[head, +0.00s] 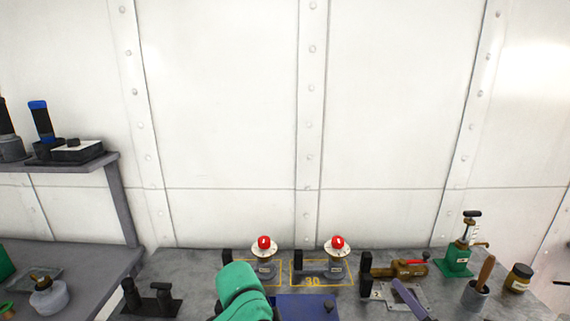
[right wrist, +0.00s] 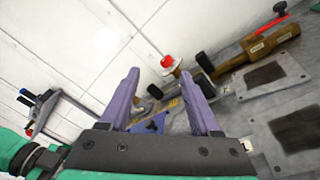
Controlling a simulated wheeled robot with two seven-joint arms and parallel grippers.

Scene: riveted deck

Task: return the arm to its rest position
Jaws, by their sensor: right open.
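My right gripper (right wrist: 163,80) shows in the right wrist view with its two purple fingers spread apart. Nothing is held between them; wall and bench show through the gap. In the head view a purple finger (head: 408,298) of it shows at the bottom edge, in front of the brass valve; the rest is cut off. A green rounded link (head: 242,288) of my own arm rises at the bottom centre. My left gripper is not in view.
A grey bench (head: 195,268) runs along the riveted white wall (head: 230,100). Two red-topped buttons (head: 264,243) (head: 337,243), a brass valve (head: 398,269), a green pump (head: 457,260) and a brown jar (head: 519,278) stand on it. A blue panel (head: 305,308) lies at the front. A shelf (head: 85,163) is at left.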

